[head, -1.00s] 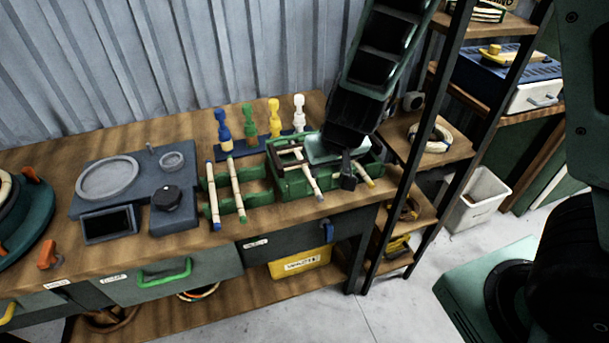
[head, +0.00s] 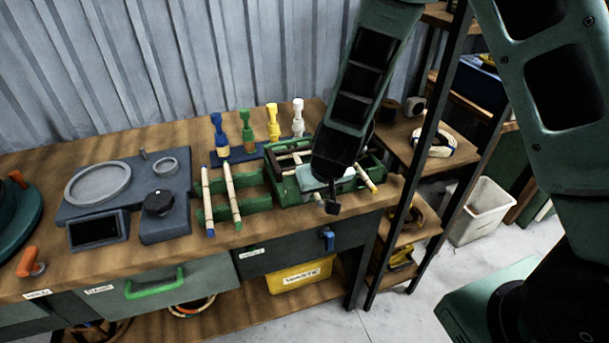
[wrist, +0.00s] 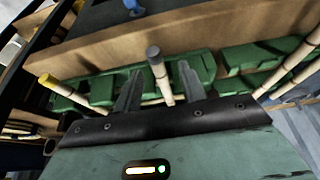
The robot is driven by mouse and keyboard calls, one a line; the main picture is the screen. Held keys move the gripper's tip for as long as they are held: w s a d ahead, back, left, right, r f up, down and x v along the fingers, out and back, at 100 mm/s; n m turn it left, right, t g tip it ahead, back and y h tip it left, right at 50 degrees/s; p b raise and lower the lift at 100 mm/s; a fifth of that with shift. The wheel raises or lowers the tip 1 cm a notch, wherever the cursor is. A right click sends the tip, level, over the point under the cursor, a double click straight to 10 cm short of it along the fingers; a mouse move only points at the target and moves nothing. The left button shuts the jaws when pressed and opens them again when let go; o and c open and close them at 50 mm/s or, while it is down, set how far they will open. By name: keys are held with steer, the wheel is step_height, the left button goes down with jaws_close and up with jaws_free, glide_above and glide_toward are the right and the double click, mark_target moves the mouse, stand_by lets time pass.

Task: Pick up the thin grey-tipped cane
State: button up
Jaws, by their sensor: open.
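The grey-tipped cane (wrist: 156,66) is pale with a dark grey end and lies in the green rack (wrist: 205,62). In the wrist view its end points up and it shows between my two open fingers. My gripper (wrist: 160,82) is empty, and whether the fingers touch the cane cannot be told. In the head view my gripper (head: 332,204) is over the front of the rack and hides most of this cane. A yellow-tipped cane (wrist: 62,88) lies to the left in the wrist view, in the same rack.
Blue, green, yellow and white pegs (head: 297,118) stand behind. A grey machine (head: 165,205) sits further left. A shelf post (head: 405,190) rises close on the right.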

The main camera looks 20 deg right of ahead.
jaws_close()
steer(key=shift+r, duration=0.2)
steer(key=shift+r+p, duration=0.45)
steer(key=shift+p, duration=0.2)
steer(key=shift+r, duration=0.2)
